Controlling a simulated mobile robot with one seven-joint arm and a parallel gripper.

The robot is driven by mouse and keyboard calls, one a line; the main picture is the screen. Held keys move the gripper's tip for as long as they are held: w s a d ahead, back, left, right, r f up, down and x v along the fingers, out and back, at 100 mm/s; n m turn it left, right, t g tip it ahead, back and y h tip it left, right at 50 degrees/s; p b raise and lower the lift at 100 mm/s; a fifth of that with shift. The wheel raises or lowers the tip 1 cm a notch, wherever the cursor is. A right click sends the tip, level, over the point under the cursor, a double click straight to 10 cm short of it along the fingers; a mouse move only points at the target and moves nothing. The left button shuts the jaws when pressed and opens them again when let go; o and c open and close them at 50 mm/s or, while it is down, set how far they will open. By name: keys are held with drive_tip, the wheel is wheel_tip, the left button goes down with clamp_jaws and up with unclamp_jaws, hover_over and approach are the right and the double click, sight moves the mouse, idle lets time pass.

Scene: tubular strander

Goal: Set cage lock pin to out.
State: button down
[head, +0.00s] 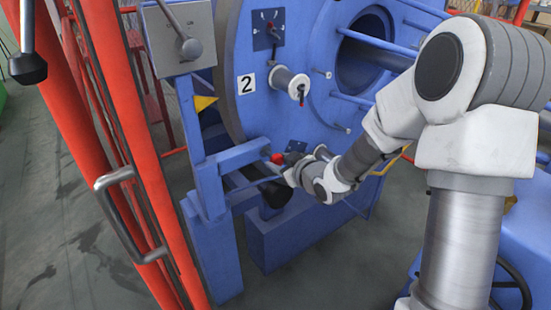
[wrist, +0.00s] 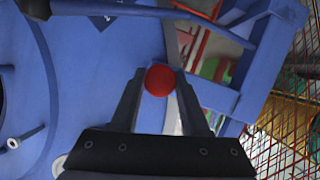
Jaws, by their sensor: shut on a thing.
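The cage lock pin shows as a red ball knob (head: 277,158) at the blue frame beside the big blue cage disc (head: 330,110). In the wrist view the red knob (wrist: 159,80) sits between the fingertips. My gripper (wrist: 160,84) is shut on this knob, one dark finger on each side. In the head view my gripper (head: 284,161) reaches the knob from the right. The pin's shaft is hidden behind the knob and fingers, so I cannot tell how far it is in or out.
Red guard posts (head: 128,130) with a grey handle (head: 122,215) stand at left. Floor at lower left is clear.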

drive_tip(key=shift+s+d, duration=0.5)
drive_tip(key=shift+s, duration=0.2)
drive_tip(key=shift+c, duration=1.9)
unclamp_jaws()
drive_tip(key=shift+s, duration=0.1)
drive_tip(key=shift+s+r, duration=0.1)
